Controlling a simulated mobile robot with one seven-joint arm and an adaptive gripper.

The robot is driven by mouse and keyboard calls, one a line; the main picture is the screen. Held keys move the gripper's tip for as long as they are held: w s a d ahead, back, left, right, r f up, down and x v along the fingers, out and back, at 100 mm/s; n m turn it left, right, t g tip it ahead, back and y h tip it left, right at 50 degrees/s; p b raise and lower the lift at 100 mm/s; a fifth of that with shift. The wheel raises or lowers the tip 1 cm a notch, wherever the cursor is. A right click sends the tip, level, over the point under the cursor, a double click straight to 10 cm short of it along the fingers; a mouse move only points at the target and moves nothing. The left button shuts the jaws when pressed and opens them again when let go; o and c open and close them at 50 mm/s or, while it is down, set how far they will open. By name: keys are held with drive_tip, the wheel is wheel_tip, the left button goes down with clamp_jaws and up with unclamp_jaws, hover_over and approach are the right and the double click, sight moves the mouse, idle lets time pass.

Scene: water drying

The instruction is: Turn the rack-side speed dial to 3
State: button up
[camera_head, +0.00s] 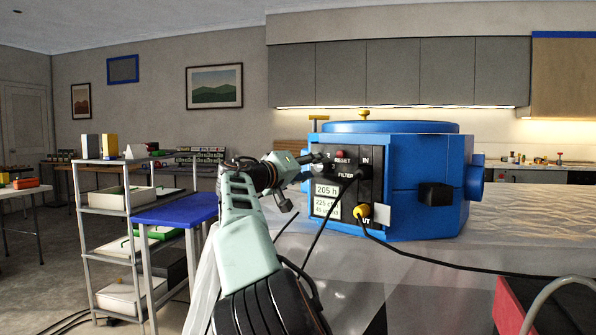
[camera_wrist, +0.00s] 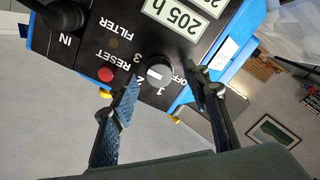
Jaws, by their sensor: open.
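The speed dial (camera_wrist: 159,71) is a small round grey knob on the black control panel (camera_wrist: 120,18) of the blue drying machine (camera_head: 415,180). Marks OFF, 1, 2 and 3 stand around it. A pale mark shows on the knob; I cannot tell for sure which label it points at. My gripper (camera_wrist: 166,76) is open in the wrist view, with one blue-padded finger on each side of the dial. I see no clear contact. In the head view my gripper (camera_head: 312,163) is at the panel's upper left and hides the dial.
A red RESET button (camera_wrist: 106,74) sits close to the left finger. Black cables and a yellow plug (camera_head: 361,211) are on the panel's front. A blue-topped table (camera_head: 178,209) and grey shelf rack (camera_head: 88,211) stand to the left. A red box (camera_head: 515,300) is at front right.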

drive_tip(key=v, duration=1.1)
